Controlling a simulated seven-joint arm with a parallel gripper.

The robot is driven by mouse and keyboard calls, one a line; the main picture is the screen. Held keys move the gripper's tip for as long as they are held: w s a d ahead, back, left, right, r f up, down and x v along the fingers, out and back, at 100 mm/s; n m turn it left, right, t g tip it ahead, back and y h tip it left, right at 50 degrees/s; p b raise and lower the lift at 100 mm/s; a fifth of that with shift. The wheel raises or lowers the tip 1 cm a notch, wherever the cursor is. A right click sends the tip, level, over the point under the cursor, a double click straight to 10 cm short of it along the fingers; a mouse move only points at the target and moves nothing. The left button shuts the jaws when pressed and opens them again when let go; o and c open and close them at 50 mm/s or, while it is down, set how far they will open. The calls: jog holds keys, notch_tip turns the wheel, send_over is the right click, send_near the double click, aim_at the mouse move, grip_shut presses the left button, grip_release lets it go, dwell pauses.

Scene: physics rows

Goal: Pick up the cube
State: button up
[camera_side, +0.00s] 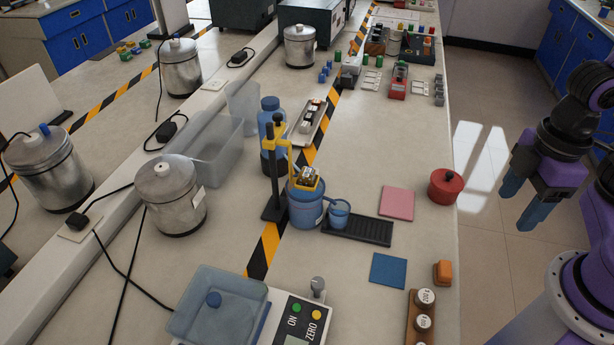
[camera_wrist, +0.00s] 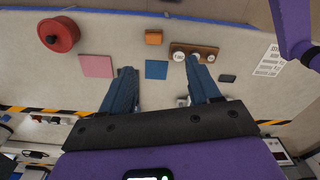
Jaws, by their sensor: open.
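A small orange block (camera_side: 443,272), the most cube-like thing on the bench, sits near the bench's right edge, right of a flat blue square (camera_side: 388,271). In the wrist view the orange block (camera_wrist: 154,37) lies beyond the fingertips, just above the blue square (camera_wrist: 156,69). My gripper (camera_side: 520,205) is open and empty, out past the bench's right edge and apart from the block. In the wrist view its two blue fingers (camera_wrist: 160,68) are spread wide, with the blue square seen between their tips.
A wooden rack with white-capped weights (camera_side: 423,322) stands close to the orange block. A pink square (camera_side: 397,203) and red pot (camera_side: 445,186) lie farther back. A black tray (camera_side: 357,228), blue container (camera_side: 305,205) and balance (camera_side: 298,322) stand to the left. Bare bench surrounds the blue square.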

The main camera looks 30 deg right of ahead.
jog(key=w+a+r+m, duration=0.2)
jog(key=w+a+m, duration=0.5)
jog(key=w+m, duration=0.2)
jog(key=w+a+r+m, duration=0.3)
jog(key=w+a+m, duration=0.4)
jog(key=w+m, duration=0.25)
jog(key=m, duration=2.1)
send_over(307, 172)
jog(key=f, duration=1)
jog(key=shift+s+d+f, duration=0.3)
jog(key=shift+f, duration=0.05)
jog(key=shift+w+a+f, duration=0.15)
jog(key=shift+f, duration=1.2)
jog(key=shift+w+a+f, duration=0.1)
jog(key=shift+a+f, duration=0.05)
jog(key=shift+f, duration=1.15)
grip_shut()
